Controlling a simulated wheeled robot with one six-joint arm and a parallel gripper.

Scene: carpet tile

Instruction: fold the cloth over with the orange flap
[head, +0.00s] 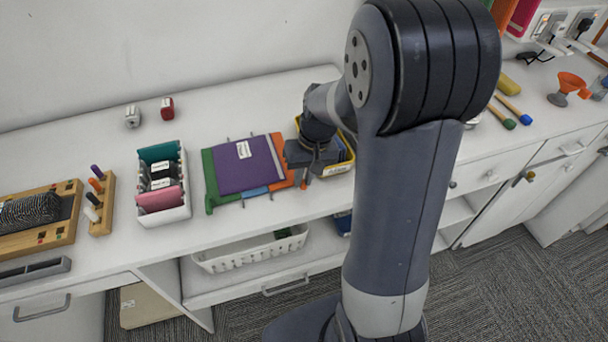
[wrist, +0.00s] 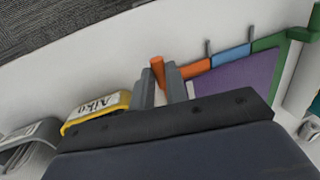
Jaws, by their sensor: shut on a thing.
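The cloth is a flat purple piece (head: 243,166) with a white label, lying on the counter; it also shows in the wrist view (wrist: 238,75). Green edging (head: 210,188), a blue piece (head: 255,191) and an orange strip (head: 278,146) show around it. The orange flap (wrist: 157,65) stands between my fingertips at the cloth's corner in the wrist view. My gripper (wrist: 160,72) is shut on it. In the head view my gripper (head: 303,174) is over the cloth's right side and hides part of the orange.
A yellow-edged bin (head: 340,168) stands close to the right of my gripper. A white organizer (head: 178,213) with colored packets stands left of the cloth. A wooden peg rack (head: 104,220) is farther left. Bare counter lies behind the cloth. The counter's front edge is near.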

